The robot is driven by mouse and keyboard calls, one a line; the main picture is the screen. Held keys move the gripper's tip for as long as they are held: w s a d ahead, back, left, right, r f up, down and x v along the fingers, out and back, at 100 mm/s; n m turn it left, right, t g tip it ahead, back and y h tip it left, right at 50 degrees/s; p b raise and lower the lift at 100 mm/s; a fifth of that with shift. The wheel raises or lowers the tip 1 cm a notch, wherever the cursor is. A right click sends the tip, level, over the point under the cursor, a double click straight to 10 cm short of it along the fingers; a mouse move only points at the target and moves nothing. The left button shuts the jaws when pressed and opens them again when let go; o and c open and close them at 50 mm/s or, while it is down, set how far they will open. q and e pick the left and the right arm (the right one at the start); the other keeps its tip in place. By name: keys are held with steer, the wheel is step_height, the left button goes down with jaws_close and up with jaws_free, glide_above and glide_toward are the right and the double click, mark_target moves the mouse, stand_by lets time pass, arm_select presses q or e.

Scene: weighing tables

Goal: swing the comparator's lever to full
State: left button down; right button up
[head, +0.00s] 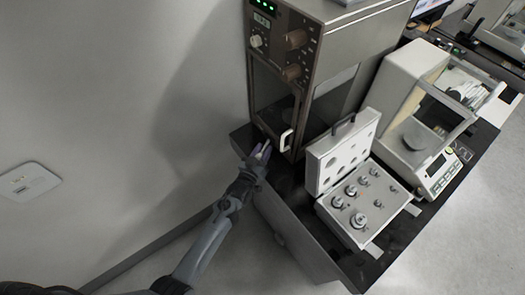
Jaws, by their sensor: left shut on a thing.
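The comparator (341,42) is a tall grey-brown cabinet with a glass front, knobs and a small lit display, standing at the back left of the dark table. My right gripper is not in view.
An open case of metal weights (385,222) stands on the dark table (392,240) right of my gripper. A white balance (408,150) with a glass chamber stands further right. The wall is at the left, with a white plate (30,181). Open space lies left of my arm.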

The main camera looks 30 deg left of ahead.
arm_select(q)
steer(key=c, duration=0.8)
jaws_free()
steer(key=shift+s, duration=0.5)
steer(key=s, duration=0.3)
steer(key=s+p, duration=0.1)
steer(key=s, duration=0.5)
steer(key=shift+s+d+p, duration=0.3)
steer(key=shift+s+p, duration=0.05)
steer(key=shift+s, duration=0.05)
steer(key=shift+f, duration=0.1)
